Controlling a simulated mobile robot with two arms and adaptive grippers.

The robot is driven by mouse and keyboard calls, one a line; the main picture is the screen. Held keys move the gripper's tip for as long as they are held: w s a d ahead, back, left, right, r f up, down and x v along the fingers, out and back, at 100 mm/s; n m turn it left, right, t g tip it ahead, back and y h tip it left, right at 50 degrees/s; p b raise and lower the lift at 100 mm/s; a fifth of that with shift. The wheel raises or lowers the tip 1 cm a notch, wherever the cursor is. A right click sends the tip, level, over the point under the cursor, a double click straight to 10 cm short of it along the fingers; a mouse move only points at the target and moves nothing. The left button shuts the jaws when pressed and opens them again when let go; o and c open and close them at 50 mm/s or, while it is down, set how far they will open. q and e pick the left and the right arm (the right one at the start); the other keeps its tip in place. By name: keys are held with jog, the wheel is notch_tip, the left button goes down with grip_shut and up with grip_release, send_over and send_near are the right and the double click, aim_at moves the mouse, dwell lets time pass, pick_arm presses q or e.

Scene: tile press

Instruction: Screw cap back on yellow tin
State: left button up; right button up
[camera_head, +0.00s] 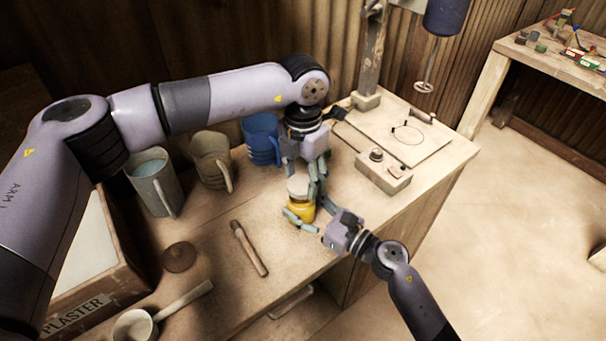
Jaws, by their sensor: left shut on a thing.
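The yellow tin (302,210) stands upright near the bench's right front edge. A pale cap (297,187) sits at its top; I cannot tell whether it is seated or threaded. My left gripper (305,183) reaches down from above and is shut on the cap, its fingers hiding part of it. My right gripper (305,213) comes in from the lower right with its fingers around the tin's body, one in front and one on the right. It appears shut on the tin.
Beige (153,183), tan (212,160) and blue (261,138) jugs stand behind left. A wooden-handled tool (249,249), brown lid (179,257) and ladle (134,325) lie left of the tin. A plaster box (110,295) is far left. A mixer base with control box (384,171) stands right.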

aim_at(301, 207)
pick_arm(q)
jog(key=shift+f, duration=0.85)
jog(key=shift+f, duration=0.55)
